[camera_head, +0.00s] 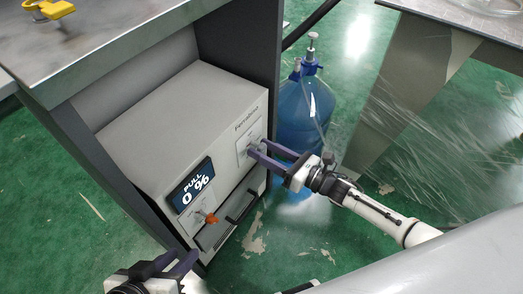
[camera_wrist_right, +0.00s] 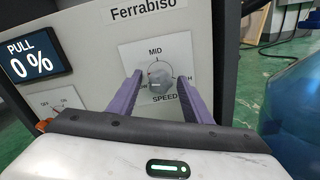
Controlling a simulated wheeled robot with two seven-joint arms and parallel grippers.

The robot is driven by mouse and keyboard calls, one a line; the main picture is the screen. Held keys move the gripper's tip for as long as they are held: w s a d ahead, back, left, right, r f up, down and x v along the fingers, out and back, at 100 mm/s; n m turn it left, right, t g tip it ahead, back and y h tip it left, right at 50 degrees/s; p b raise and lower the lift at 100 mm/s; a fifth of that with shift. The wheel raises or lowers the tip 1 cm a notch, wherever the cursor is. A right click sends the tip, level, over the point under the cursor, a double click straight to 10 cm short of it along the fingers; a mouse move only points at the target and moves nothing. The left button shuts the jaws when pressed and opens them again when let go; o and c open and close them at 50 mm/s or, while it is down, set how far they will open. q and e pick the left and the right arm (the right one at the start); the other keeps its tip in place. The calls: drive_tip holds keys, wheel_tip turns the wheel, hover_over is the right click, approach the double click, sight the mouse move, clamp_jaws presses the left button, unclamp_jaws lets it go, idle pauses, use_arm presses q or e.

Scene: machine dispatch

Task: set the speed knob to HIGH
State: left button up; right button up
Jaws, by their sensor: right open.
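The grey round speed knob (camera_wrist_right: 161,76) sits on a white plate on the machine's front in the right wrist view. MID is printed above it, LOW at its left and a partly covered HIGH at its right. A pale mark on the knob appears to face LOW. My right gripper (camera_wrist_right: 160,80) is open, its purple fingers on either side of the knob; I cannot tell whether they touch it. In the head view my right gripper (camera_head: 258,148) reaches the plate and hides the knob. My left gripper (camera_head: 184,255) is low in that view, fingers apart and empty.
The machine (camera_head: 170,115) stands under a metal table (camera_head: 120,40). Its display (camera_head: 194,184) reads PULL 0 %, with an orange knob (camera_head: 210,218) below. A blue bottle (camera_head: 305,110) stands right of the machine, close behind my right gripper. Green floor is open in front.

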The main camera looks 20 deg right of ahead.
drive_tip(key=shift+w+a, duration=0.35)
drive_tip(key=shift+w, duration=0.1)
drive_tip(key=c, duration=1.1)
drive_tip(key=shift+o, duration=0.2)
